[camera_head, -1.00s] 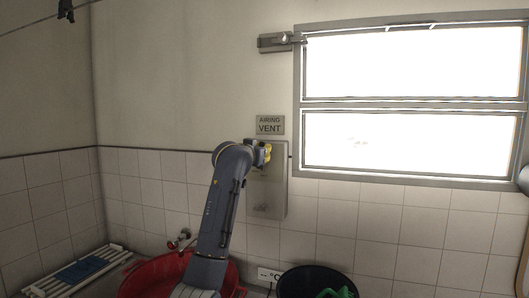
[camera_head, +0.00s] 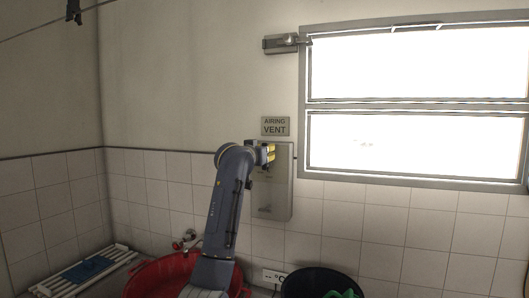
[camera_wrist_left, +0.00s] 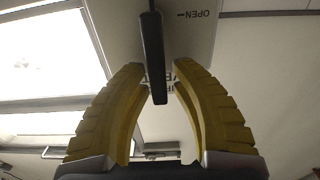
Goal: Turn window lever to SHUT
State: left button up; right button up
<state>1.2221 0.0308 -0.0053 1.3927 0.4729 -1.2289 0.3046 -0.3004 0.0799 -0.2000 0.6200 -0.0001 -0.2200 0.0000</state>
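The window lever is a dark bar (camera_wrist_left: 153,60) in the left wrist view. It runs down between my left gripper's yellow fingers, with a visible gap on each side. My left gripper (camera_wrist_left: 160,85) is open around the bar. The lever's plate (camera_wrist_left: 190,30) carries the word OPEN, seen upside down; other lettering is partly hidden by the fingers. In the head view my left gripper (camera_head: 270,154) is at the upper part of the grey wall box (camera_head: 280,195) and hides the lever. My right gripper is not in view.
An AIRING VENT sign (camera_head: 275,126) is just above the box. The bright window (camera_head: 415,100) is to the right, with a metal fitting (camera_head: 282,43) at its upper left corner. Below are a red tub (camera_head: 160,275), a dark bucket (camera_head: 320,281) and a white rack (camera_head: 85,270).

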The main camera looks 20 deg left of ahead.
pick_arm(q)
jog(key=shift+o, duration=1.2)
jog(key=s+a, duration=0.1)
jog(key=s, duration=1.1)
